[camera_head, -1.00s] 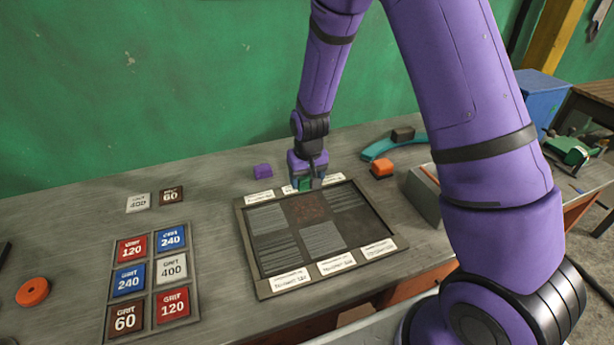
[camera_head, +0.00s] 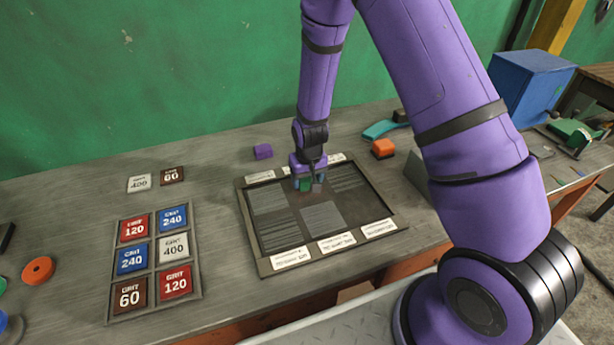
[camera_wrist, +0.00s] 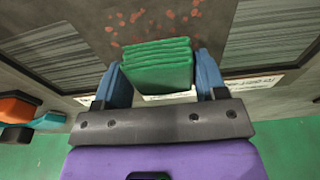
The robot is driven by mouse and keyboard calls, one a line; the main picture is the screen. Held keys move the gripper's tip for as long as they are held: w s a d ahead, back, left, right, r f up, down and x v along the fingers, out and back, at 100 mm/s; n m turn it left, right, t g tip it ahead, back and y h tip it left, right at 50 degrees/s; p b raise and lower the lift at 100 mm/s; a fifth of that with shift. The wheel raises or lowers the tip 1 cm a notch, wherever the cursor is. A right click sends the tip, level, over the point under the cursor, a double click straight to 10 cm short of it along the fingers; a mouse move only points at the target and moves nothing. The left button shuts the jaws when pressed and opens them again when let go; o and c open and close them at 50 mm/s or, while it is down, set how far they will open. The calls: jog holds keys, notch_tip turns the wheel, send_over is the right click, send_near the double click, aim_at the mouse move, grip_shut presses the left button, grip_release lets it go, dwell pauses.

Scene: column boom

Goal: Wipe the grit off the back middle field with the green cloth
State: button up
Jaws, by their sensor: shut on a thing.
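My gripper (camera_head: 308,181) is shut on the folded green cloth (camera_wrist: 157,66), which shows between the blue fingers in the wrist view. In the head view the green cloth (camera_head: 304,185) is over the back middle part of the framed panel (camera_head: 249,232). Reddish grit spots (camera_wrist: 165,20) lie on the back middle field (camera_wrist: 205,15) beyond the cloth in the wrist view. In the head view my gripper and the cloth hide much of that field. Whether the cloth touches the surface I cannot tell.
Striped fields flank it, with white labels (camera_head: 336,242) along the panel's edges. A tray of grit squares (camera_head: 197,262) lies left. A purple block (camera_head: 263,151) stands behind the panel, an orange block (camera_head: 383,148) and a teal curved piece (camera_head: 380,129) at back right.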

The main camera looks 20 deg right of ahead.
jog(key=shift+f, duration=0.7)
dwell(0.6)
jog(key=shift+a+r, duration=0.15)
jog(key=shift+a, duration=0.8)
jog(key=shift+d, duration=0.1)
jog(key=shift+d, duration=1.8)
jog(key=shift+a, duration=0.1)
jog(key=shift+a, duration=1.75)
